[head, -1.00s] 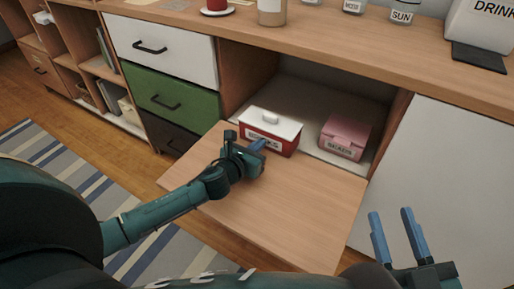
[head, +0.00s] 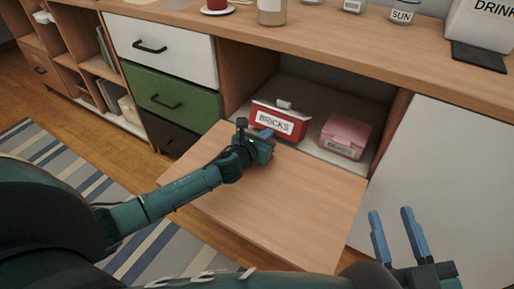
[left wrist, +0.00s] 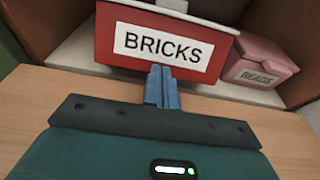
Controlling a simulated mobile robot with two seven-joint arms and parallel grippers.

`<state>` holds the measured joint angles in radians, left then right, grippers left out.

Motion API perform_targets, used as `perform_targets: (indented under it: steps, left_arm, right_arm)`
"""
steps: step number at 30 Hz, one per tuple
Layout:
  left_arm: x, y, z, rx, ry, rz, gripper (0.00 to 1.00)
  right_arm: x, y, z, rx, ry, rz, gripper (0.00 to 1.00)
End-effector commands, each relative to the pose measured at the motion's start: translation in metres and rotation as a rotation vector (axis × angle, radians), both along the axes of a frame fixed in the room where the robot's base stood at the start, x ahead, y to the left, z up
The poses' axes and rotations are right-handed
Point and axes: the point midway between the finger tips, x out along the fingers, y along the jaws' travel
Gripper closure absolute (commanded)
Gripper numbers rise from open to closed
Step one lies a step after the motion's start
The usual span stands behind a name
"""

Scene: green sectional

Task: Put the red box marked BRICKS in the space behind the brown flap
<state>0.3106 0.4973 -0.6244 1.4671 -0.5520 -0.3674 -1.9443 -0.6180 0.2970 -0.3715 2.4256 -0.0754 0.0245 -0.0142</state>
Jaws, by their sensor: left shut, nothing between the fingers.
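The red box marked BRICKS (head: 279,122), with a white lid, sits at the front of the open compartment, tilted in the head view. It also shows in the left wrist view (left wrist: 110,48), its label facing me. The brown flap (head: 270,205) is folded down flat in front of the compartment. My left gripper (head: 264,134) is shut and empty, its blue fingertips at the lower front of the box; they appear to touch it. In the left wrist view the fingers (left wrist: 162,88) overlap the box's lower edge. My right gripper (head: 398,232) is open and empty, away at the lower right.
A pink box marked BEADS (head: 345,135) stands in the compartment to the right of the red box. The compartment floor (head: 305,92) behind them is clear. Drawers (head: 185,100) are on the left and a white panel (head: 450,170) on the right.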

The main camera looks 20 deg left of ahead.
Motion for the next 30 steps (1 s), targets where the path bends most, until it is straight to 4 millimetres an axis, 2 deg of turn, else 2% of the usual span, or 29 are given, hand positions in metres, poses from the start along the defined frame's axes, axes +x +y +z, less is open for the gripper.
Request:
perform_targets:
  steps: [30]
  left_arm:
    - [0.051,-0.007,0.0,0.001,-0.001,0.0,1.0]
  right_arm:
    - [0.0,0.0,-0.008,0.0,0.0,0.0,0.64]
